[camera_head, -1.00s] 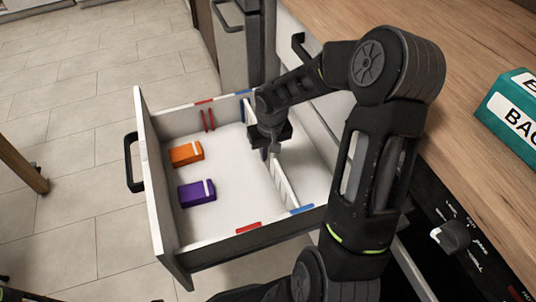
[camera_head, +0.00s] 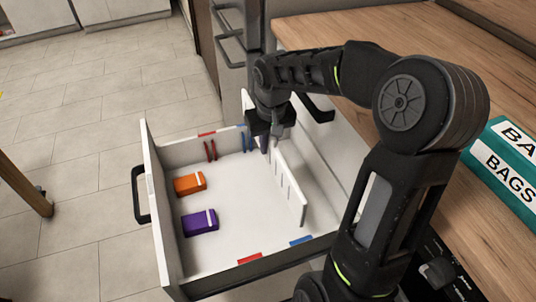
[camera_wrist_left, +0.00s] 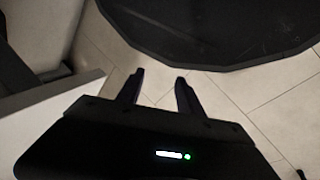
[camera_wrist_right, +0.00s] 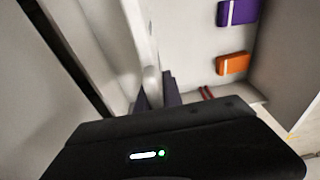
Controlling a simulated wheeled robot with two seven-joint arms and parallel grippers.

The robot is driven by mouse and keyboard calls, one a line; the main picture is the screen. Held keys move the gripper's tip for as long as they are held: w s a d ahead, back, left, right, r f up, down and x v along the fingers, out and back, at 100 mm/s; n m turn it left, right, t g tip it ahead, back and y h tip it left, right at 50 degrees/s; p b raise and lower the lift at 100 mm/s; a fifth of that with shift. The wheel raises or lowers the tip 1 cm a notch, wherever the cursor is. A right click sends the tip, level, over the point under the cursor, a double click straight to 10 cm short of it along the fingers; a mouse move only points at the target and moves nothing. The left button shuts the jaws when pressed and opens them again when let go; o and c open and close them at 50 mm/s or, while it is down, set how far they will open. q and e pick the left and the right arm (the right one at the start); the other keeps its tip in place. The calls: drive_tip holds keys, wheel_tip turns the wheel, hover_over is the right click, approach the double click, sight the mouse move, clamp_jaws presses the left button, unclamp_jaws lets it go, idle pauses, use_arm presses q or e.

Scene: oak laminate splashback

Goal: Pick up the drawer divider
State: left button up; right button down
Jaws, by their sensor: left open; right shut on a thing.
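The drawer divider (camera_head: 289,187) is a thin white slotted panel. It is upright, above the floor of the open white drawer (camera_head: 240,232), with its near end clear of the drawer's front-side blue mark. In the right wrist view the divider (camera_wrist_right: 150,76) runs up from between the fingers (camera_wrist_right: 158,97). My left gripper (camera_wrist_left: 159,83) is open and empty over the tiled floor in the left wrist view; it is not seen in the head view.
An orange box (camera_head: 190,185) and a purple box (camera_head: 199,222) lie in the drawer's left part. Red guides (camera_head: 210,151) and blue guides (camera_head: 246,139) mark its far wall. The wooden counter (camera_head: 350,33) holds a teal bags box (camera_head: 502,165) at right.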

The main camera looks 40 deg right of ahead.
drive_tip(key=shift+r, duration=0.55)
drive_tip(key=shift+r, duration=0.1)
drive_tip(key=shift+r+p, duration=0.9)
drive_tip(key=shift+r, duration=0.1)
